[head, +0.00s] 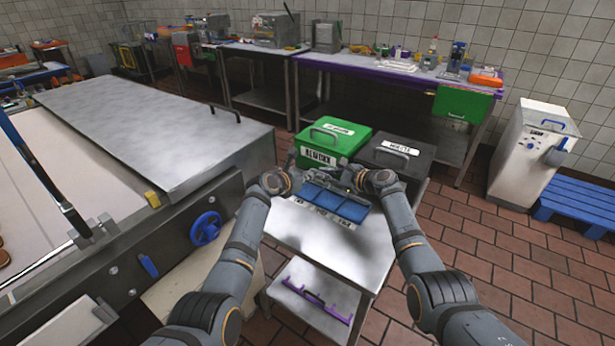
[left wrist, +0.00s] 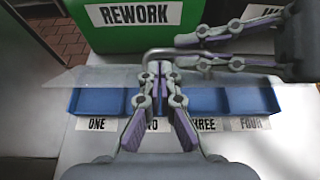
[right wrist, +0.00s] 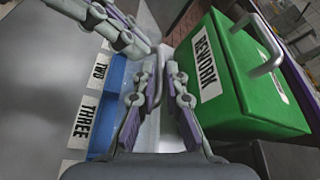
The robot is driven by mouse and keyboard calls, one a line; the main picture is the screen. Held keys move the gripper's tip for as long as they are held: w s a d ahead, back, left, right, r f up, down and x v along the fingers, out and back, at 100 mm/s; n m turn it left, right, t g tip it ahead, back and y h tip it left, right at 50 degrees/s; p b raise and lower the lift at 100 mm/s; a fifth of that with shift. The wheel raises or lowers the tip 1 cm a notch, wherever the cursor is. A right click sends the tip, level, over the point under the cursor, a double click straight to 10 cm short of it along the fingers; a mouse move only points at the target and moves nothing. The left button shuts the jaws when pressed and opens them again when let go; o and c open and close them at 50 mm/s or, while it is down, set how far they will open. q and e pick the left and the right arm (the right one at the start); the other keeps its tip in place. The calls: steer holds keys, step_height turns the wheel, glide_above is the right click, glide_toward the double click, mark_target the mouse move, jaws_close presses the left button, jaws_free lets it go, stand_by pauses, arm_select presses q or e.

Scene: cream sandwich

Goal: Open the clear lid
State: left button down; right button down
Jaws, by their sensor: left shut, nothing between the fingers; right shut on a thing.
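A blue tray (head: 322,197) with several compartments, labelled ONE to FOUR along its front, stands on the steel table. The clear lid (left wrist: 100,77) shows as a pale see-through sheet at the back of the tray in the left wrist view. A grey bar handle (left wrist: 150,53) rises from it. My right gripper (head: 350,186) reaches in from the right and is shut at the handle; the fingers hide the exact grip. My left gripper (left wrist: 161,72) is shut and empty, above the tray near the lid. I cannot tell the lid's exact tilt.
A green box (head: 335,147) marked REWORK and a dark box (head: 392,158) stand right behind the tray. The front of the steel table (head: 320,248) is clear. A purple-handled item (head: 317,301) lies on its lower shelf. A large steel machine is at the left.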

arm_select(q)
steer(key=shift+w+d+f, duration=0.15)
steer(key=shift+w, duration=0.1)
arm_select(e)
steer(key=shift+d+f, duration=0.1)
steer(key=shift+f, duration=0.1)
arm_select(q)
steer(key=shift+w+d+r, duration=0.3)
steer(key=shift+w+r, duration=0.05)
steer(key=shift+w, duration=0.1)
arm_select(e)
steer(key=shift+s, duration=0.1)
steer(key=c, duration=1.8)
jaws_free()
arm_select(q)
steer(key=shift+d, duration=0.15)
arm_select(e)
steer(key=o, duration=0.4)
arm_select(q)
steer(key=shift+f, duration=0.1)
arm_select(e)
steer(key=shift+r, duration=0.1)
